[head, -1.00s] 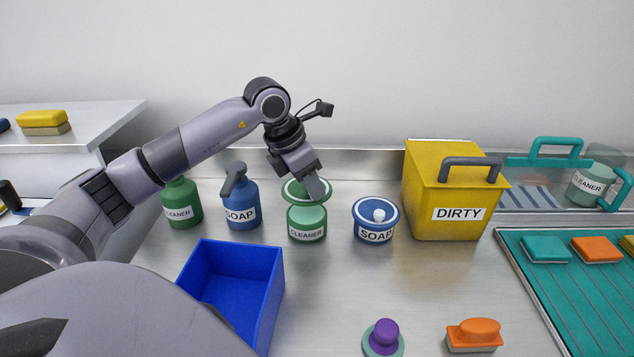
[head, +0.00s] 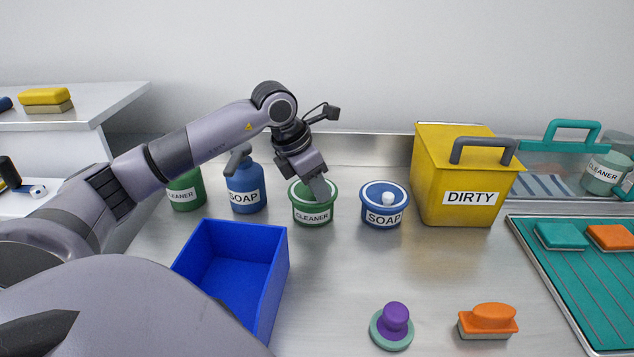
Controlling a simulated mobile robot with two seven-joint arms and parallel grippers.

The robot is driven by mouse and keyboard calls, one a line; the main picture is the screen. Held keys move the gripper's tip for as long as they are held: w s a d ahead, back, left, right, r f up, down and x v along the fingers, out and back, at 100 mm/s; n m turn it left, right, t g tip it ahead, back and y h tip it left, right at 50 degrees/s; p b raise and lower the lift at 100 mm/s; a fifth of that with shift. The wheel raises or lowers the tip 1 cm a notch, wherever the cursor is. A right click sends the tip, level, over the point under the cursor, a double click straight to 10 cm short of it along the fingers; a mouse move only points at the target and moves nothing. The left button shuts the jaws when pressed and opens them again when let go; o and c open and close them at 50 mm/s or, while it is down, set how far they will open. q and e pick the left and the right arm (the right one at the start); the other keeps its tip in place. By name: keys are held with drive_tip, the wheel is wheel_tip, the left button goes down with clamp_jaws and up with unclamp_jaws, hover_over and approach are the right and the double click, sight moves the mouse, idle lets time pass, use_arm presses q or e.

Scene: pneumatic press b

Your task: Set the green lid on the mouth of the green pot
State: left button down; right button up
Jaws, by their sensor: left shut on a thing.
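The green pot (head: 313,217) with a CLEANER label stands upright on the metal counter, between the blue soap bottle and the blue soap pot. The green lid (head: 300,189) is at the pot's mouth, its rim level with the top of the pot. My left gripper (head: 320,192) comes down from above and is shut on the lid; its fingers hide the lid's knob and part of its top. Whether the lid sits fully flat cannot be told. My right gripper is not in view.
A blue soap bottle (head: 246,188) and a green cleaner bottle (head: 185,191) stand left. A lidded blue soap pot (head: 383,208) and yellow DIRTY bin (head: 463,180) stand right. An open blue box (head: 262,290), a purple-knobbed item (head: 394,322) and an orange brush (head: 489,318) are in front.

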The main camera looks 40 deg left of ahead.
use_arm(q)
drive_tip(key=shift+f, duration=0.3)
idle(0.5)
drive_tip(key=c, duration=0.9)
unclamp_jaws()
drive_tip(key=v, duration=0.7)
drive_tip(key=shift+r, duration=0.1)
